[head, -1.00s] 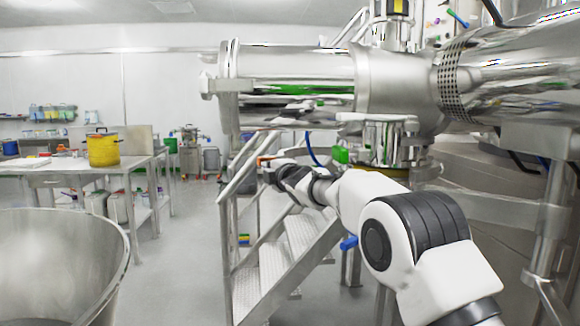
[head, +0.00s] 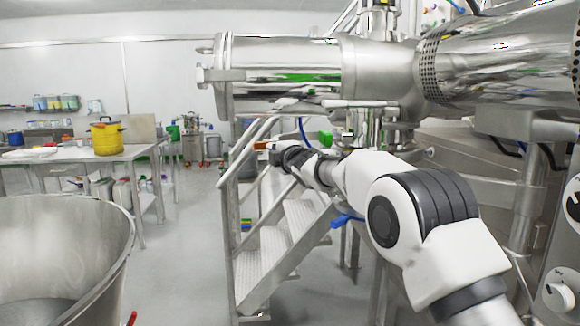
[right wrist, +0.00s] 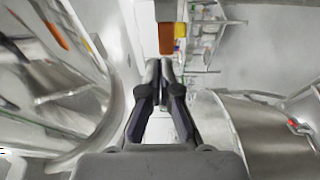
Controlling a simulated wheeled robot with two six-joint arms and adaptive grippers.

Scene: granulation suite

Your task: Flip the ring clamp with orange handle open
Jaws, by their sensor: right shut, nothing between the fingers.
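The orange handle (head: 261,145) shows as a small orange-brown piece just beyond my right gripper in the head view. In the right wrist view the orange handle (right wrist: 166,39) is a flat block straight ahead of the fingertips, with a small apparent gap. The ring of the clamp cannot be made out clearly in either view. My right gripper (head: 275,154) is below the left end of the big steel cylinder. In the right wrist view my right gripper (right wrist: 160,68) has its fingers together and empty. My left gripper is not in view.
The polished steel cylinder (head: 285,75) hangs above my right arm. Metal steps with railings (head: 278,255) stand below it. A large steel bowl (head: 60,250) fills the lower left. A yellow pot (head: 105,138) stands on a table further back. Floor between them is clear.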

